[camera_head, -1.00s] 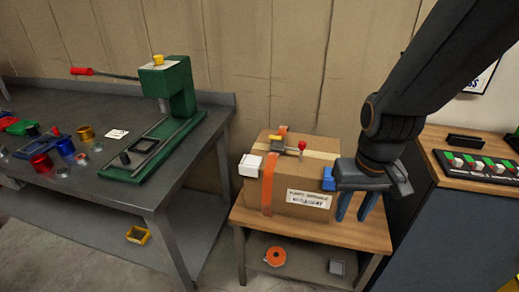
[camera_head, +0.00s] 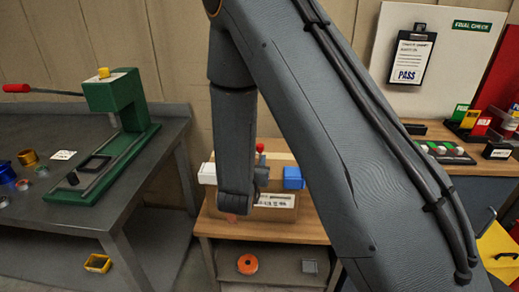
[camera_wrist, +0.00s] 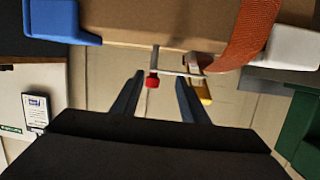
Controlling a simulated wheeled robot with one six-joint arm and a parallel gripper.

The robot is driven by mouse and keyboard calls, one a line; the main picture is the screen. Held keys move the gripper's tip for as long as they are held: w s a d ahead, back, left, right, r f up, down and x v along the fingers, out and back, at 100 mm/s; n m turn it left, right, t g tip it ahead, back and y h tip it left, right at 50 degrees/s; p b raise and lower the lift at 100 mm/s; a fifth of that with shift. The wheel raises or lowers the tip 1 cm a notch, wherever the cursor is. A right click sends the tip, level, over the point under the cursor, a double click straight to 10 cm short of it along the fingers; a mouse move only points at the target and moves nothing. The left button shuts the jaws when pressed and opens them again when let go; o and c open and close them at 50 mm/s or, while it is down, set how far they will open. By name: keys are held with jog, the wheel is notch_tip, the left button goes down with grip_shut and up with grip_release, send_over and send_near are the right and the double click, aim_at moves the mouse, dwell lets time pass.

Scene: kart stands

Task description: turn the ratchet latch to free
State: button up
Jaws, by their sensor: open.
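The ratchet latch shows in the wrist view as a thin metal lever with a red knob (camera_wrist: 152,81) and a yellow part (camera_wrist: 203,92). An orange strap (camera_wrist: 252,35) runs beside it on the cardboard box (camera_wrist: 175,20). My gripper (camera_wrist: 158,78) is open, with one finger on each side of the red knob in this view. I cannot tell how far the knob is from the fingers, and I see no contact. In the head view, the red knob (camera_head: 260,148) shows just beside my arm, which hides most of the latch and box.
A blue block (camera_head: 293,178) and a white block (camera_head: 207,173) sit at the box's corners. The box stands on a wooden stand (camera_head: 300,229). A grey bench with a green press (camera_head: 118,100) is at left. A clipboard (camera_head: 409,58) hangs at right.

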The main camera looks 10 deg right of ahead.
aim_at(259, 149)
jog(key=shift+s+r+t+h, duration=0.2)
jog(key=shift+t+h, duration=0.25)
jog(key=shift+h, duration=0.15)
jog(key=shift+s+r+t+h, duration=0.1)
jog(key=shift+s+t+h, duration=0.1)
jog(key=shift+t+h, duration=0.35)
jog(key=shift+d+r, duration=0.1)
jog(key=shift+d, duration=0.05)
jog(key=p+x, duration=0.1)
jog(key=x, duration=0.6)
jog(key=shift+w+d+r+p, duration=0.1)
jog(key=shift+w+d+p, duration=0.1)
jog(key=shift+w+p, duration=0.1)
grip_shut()
